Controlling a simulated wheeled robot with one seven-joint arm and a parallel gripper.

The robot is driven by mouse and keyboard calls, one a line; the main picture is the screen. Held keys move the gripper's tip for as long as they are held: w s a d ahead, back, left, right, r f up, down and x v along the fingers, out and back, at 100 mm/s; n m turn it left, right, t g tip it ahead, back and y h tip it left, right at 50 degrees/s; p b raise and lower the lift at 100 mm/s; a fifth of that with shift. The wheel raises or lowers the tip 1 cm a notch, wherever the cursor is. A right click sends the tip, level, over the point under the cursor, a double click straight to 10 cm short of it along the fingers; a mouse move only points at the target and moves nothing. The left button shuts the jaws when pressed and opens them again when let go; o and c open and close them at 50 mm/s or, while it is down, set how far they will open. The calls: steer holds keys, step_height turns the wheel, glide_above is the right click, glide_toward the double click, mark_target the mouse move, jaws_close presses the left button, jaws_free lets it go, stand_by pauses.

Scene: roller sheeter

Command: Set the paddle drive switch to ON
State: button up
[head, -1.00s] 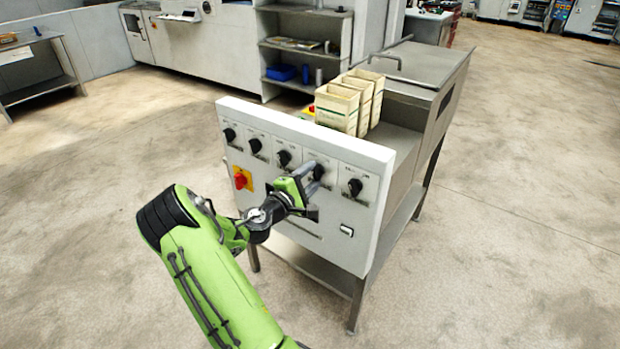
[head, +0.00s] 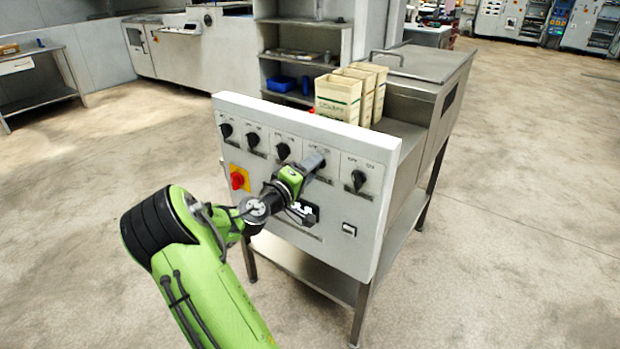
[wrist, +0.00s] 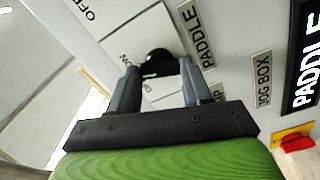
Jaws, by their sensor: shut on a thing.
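The paddle drive switch is a black rotary knob (wrist: 158,63) on the light panel, with a "PADDLE" label (wrist: 196,36) beside it and OFF and ON marks near it in the wrist view. In the head view it is the fourth knob from the left, mostly hidden behind my gripper (head: 318,161). My gripper, also in the wrist view (wrist: 158,72), has a finger on each side of this knob and is shut on it. Which mark the knob points to cannot be told.
Three other black knobs (head: 283,150) stand to the left and one (head: 358,180) to the right. A red switch on yellow (head: 237,180) is lower left. A black display (wrist: 306,60) is below the knobs. Cartons (head: 338,97) stand behind the panel (head: 390,200).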

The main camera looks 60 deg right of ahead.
steer(key=shift+f+m+b, duration=0.1)
steer(key=shift+m+b, duration=0.25)
steer(key=shift+m, duration=0.15)
steer(key=o, duration=1.1)
steer(key=shift+c, duration=0.2)
steer(key=shift+a, duration=0.1)
steer(key=w+a+p, duration=0.1)
steer(key=w+a, duration=0.1)
steer(key=a, duration=1.3)
steer(key=shift+w+a, duration=0.2)
steer(key=shift+a, duration=0.05)
